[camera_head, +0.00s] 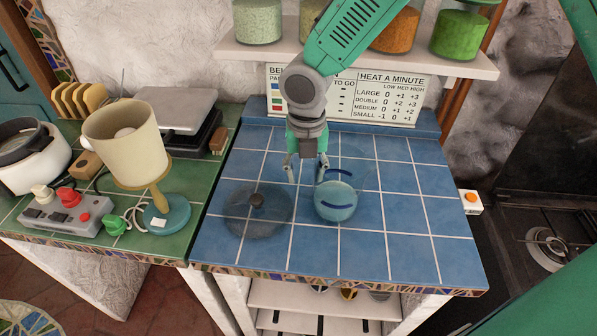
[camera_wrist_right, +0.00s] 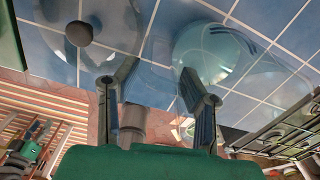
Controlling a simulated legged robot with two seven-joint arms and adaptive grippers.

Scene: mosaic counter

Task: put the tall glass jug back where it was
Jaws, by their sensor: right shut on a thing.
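The tall glass jug (camera_head: 336,202) is clear with dark blue bands and stands out faintly against the blue tiled counter (camera_head: 410,240). It also shows in the right wrist view (camera_wrist_right: 215,50), by the right-hand finger. My right gripper (camera_head: 307,168) points down over the counter at the jug's back left, its fingers apart and shut on the jug. The exact contact is hard to see through the clear glass. Whether the jug's base touches the tiles cannot be told. My left gripper is not in view.
A round glass lid with a dark knob (camera_head: 257,201) lies left of the jug. A jar shelf (camera_head: 400,62) overhangs the back. The front and right tiles are clear.

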